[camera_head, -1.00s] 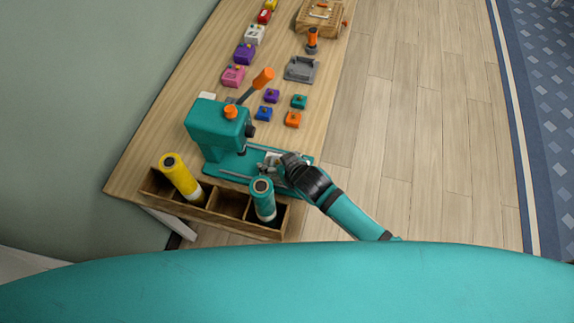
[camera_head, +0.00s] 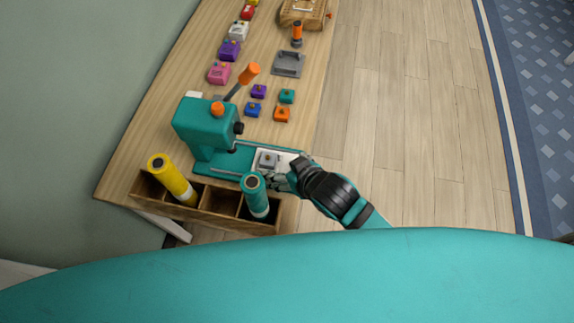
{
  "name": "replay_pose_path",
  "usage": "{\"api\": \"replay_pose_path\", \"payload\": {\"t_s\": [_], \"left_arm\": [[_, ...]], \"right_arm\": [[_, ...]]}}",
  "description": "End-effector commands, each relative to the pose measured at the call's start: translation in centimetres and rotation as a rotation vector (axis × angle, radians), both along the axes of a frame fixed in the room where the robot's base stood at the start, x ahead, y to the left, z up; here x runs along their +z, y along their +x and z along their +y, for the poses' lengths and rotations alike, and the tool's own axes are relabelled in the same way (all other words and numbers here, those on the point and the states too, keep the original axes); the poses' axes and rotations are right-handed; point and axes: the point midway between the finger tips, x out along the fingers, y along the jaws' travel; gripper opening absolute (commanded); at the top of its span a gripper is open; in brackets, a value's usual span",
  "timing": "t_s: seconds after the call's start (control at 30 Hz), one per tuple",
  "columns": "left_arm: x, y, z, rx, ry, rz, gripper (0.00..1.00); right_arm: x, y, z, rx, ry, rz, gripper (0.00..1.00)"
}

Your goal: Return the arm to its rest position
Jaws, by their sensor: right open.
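My right gripper (camera_head: 292,176) is at the right end of the teal press machine (camera_head: 205,128), by the table's right edge. Its fingers are beside a light plate with a small grey block (camera_head: 268,160) on the machine's base; whether they touch it I cannot tell. The gripper is open, though its fingertips are small and partly hidden. My right arm comes in from the lower right, partly behind my teal body at the bottom. My left gripper is not in view.
A wooden box (camera_head: 217,218) at the table's near end holds a yellow cylinder (camera_head: 172,180) and a teal cylinder (camera_head: 255,196) close to my gripper. Floor right of the table (camera_head: 390,110) is clear.

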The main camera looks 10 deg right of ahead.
Motion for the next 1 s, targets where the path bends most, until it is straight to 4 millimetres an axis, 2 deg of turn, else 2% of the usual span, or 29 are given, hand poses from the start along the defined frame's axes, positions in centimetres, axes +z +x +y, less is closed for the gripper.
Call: {"api": "replay_pose_path", "payload": {"t_s": [0.3, 0.4, 0.47, 0.7, 1.0], "left_arm": [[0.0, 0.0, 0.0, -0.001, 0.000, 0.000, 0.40], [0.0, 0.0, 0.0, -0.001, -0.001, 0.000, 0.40], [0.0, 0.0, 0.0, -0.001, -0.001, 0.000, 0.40], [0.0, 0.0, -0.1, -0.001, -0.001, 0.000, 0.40], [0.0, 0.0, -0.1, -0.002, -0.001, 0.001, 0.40]], "right_arm": [[0.0, 0.0, 0.0, -0.001, 0.000, 0.001, 0.82], [0.1, -0.4, -0.8, -0.023, -0.003, 0.021, 0.82], [0.3, -1.1, -2.0, -0.054, -0.012, 0.051, 0.82], [0.7, -6.2, -9.5, -0.201, -0.088, 0.237, 0.82], [1.1, -12.2, -15.5, -0.294, -0.163, 0.406, 0.82]]}}
